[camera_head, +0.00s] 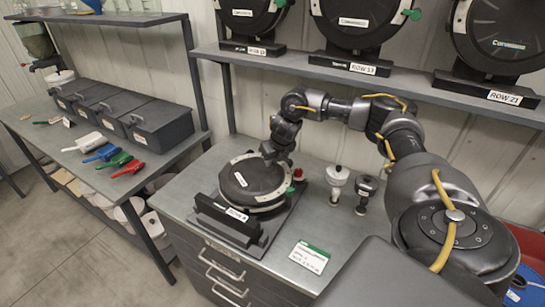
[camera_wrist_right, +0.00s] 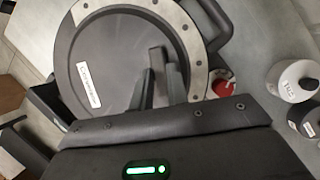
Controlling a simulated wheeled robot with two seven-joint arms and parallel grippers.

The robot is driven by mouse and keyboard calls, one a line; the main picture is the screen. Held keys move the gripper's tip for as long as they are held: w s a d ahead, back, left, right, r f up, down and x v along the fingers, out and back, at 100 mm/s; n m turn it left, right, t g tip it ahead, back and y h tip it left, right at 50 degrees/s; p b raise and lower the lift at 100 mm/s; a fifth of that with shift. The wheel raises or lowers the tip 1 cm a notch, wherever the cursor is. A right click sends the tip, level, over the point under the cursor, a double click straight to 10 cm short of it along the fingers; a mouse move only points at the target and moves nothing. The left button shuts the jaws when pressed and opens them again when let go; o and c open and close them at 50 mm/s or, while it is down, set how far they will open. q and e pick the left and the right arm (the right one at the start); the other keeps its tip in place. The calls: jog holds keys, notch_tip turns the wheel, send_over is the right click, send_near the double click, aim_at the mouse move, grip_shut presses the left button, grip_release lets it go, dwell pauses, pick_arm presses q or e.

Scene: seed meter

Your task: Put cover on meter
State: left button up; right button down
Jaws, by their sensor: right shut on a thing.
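The round black cover (camera_head: 247,182) with a white label lies over the meter on the workbench. The meter's pale metal ring (camera_head: 265,207) shows along part of its edge. In the wrist view the cover (camera_wrist_right: 115,65) fills most of the upper left, with the pale ring (camera_wrist_right: 190,45) curving round its upper right side. My right gripper (camera_head: 277,155) is at the cover's far side, its fingers (camera_wrist_right: 163,88) shut on a raised part of the cover. I cannot tell whether the cover is fully seated. My left gripper is not in view.
A ROW 8 plate (camera_head: 236,214) stands before the meter. A green knob (camera_head: 290,191) and red-capped item (camera_head: 298,174) sit beside it. A white-topped container (camera_head: 337,176) and dark one (camera_head: 366,188) stand to the right. Covered meters (camera_head: 362,22) line the shelf above.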

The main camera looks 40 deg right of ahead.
jog(key=c, duration=1.3)
grip_release()
jog(key=shift+c, duration=0.3)
notch_tip(320, 180, up, 8)
jog(key=p, duration=0.6)
jog(key=shift+f, duration=0.25)
jog(key=shift+r, duration=1)
